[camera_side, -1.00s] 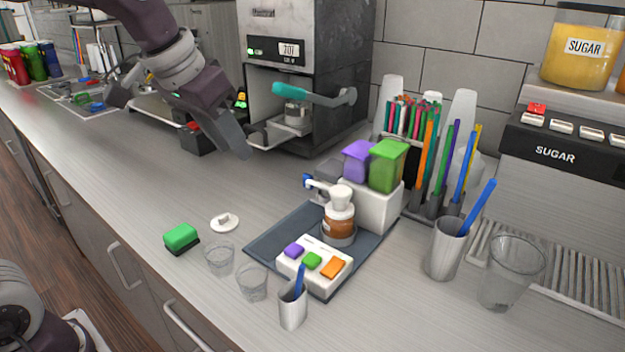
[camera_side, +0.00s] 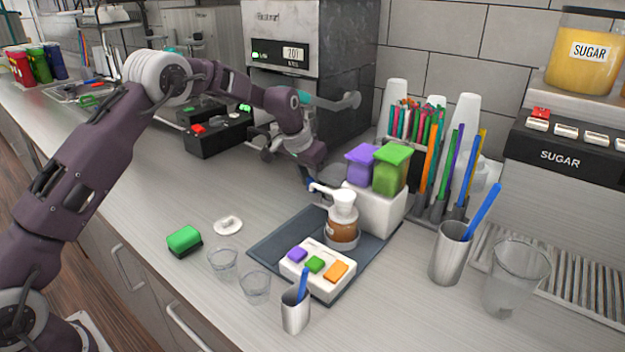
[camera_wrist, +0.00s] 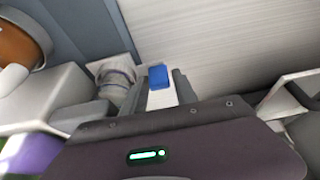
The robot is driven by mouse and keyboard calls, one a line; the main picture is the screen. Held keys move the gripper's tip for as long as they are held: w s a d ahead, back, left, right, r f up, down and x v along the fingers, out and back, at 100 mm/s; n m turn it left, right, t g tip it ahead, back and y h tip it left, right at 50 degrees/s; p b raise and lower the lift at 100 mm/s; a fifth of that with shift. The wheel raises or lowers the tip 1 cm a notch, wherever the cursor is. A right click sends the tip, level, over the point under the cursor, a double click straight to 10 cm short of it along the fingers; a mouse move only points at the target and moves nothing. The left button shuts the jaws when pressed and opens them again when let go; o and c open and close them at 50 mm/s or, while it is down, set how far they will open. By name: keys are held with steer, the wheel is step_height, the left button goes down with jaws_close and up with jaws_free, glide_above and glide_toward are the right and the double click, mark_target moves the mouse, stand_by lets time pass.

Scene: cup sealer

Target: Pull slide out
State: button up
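A small blue block on a white bar (camera_wrist: 158,77), which may be the slide, shows in the wrist view in front of my gripper. Grey edges flank the white bar; I cannot tell if they touch it. In the side view my gripper (camera_side: 312,180) points down beside the pump bottle (camera_side: 342,225), just left of the white box (camera_side: 375,210). My wrist hides most of what is at the fingertips. I cannot tell how far the fingers are apart. The pump bottle also shows in the wrist view (camera_wrist: 22,38).
Purple (camera_side: 361,165) and green (camera_side: 391,170) containers stand on the white box. A dark tray (camera_side: 275,248) lies under the bottle.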

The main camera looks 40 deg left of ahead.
steer(key=shift+c, duration=0.2)
jaws_close()
stand_by(1.2)
